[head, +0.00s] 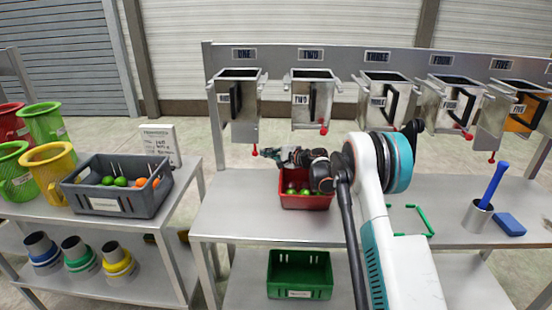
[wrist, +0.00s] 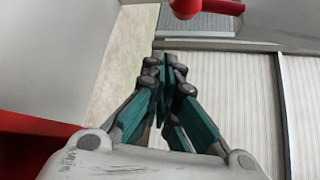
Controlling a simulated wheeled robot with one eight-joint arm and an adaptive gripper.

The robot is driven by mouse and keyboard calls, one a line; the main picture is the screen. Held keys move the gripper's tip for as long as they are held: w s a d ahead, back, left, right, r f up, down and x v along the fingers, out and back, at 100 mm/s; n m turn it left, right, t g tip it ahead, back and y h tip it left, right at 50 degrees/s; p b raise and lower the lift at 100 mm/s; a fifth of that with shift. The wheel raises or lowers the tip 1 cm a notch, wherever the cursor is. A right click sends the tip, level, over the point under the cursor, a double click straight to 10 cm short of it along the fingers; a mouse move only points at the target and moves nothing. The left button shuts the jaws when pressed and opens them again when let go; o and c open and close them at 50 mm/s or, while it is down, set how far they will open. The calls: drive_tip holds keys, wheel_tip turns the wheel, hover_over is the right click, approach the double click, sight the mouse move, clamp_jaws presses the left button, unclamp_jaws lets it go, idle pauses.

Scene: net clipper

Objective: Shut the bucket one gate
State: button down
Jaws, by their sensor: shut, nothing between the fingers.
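Bucket one (head: 238,100) is a metal hopper at the left end of the rail, under the label ONE. A metal gate plate (head: 243,132) hangs down beneath it, with a red knob (head: 254,150) at its lower end. My gripper (head: 270,153) is just right of this knob and above the table; any contact is unclear. In the wrist view my gripper (wrist: 168,62) has its teal fingers closed together and empty. A red knob (wrist: 185,8) shows just beyond the fingertips at the top edge, partly cut off.
A red crate (head: 305,202) with green fruit stands on the table below my gripper. Bucket two (head: 312,100) hangs to the right, with its red knob higher. A grey crate (head: 115,203) is on the left table. Table space left of the red crate is clear.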

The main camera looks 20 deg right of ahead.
drive_tip(key=s+a, duration=0.1)
drive_tip(key=s+r+b, duration=0.1)
drive_tip(key=shift+s+a+r, duration=0.2)
drive_tip(key=shift+s+a, duration=0.15)
drive_tip(key=shift+a, duration=0.05)
drive_tip(key=shift+s, duration=0.1)
drive_tip(key=shift+s+a+r+m+g+p, duration=0.1)
drive_tip(key=shift+s+m+g+p, duration=0.3)
drive_tip(key=s+a+r+m+g+p, duration=0.1)
drive_tip(key=s+a+r+g+p, duration=0.1)
drive_tip(key=s+r+p, duration=0.3)
drive_tip(key=s+a+r+m+g+p, duration=0.2)
drive_tip(key=s+r+p, duration=0.4)
drive_tip(key=s+r, duration=0.3)
drive_tip(key=shift+a+r, duration=0.35)
drive_tip(key=shift+r, duration=0.2)
idle(0.4)
